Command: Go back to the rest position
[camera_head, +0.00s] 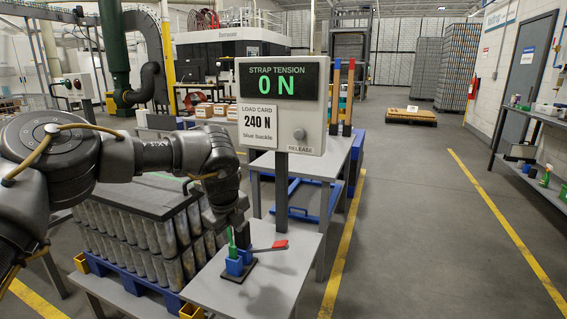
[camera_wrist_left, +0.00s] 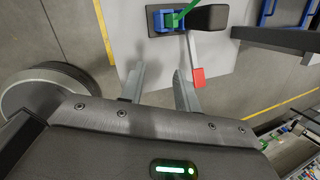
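My left gripper (camera_head: 236,222) hangs above the small grey table (camera_head: 222,291), near the tensioner. In the left wrist view its two fingers (camera_wrist_left: 160,88) are apart, with only grey table surface between them. The blue buckle (camera_head: 236,265) sits on a dark plate on the table, with a green strap (camera_head: 232,240) rising from it. It also shows in the left wrist view (camera_wrist_left: 167,22), beyond the fingertips. A lever with a red handle (camera_head: 280,244) lies out to the right; the red tip (camera_wrist_left: 198,74) is apart from the fingers. My right gripper is not in view.
The display (camera_head: 283,80) reads "STRAP TENSION 0 N"; its load card (camera_head: 258,122) says 240 N, blue buckle. A pallet load of cans (camera_head: 140,232) stands left, under my left arm. Another grey table (camera_head: 310,166) is behind. Floor at right is clear.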

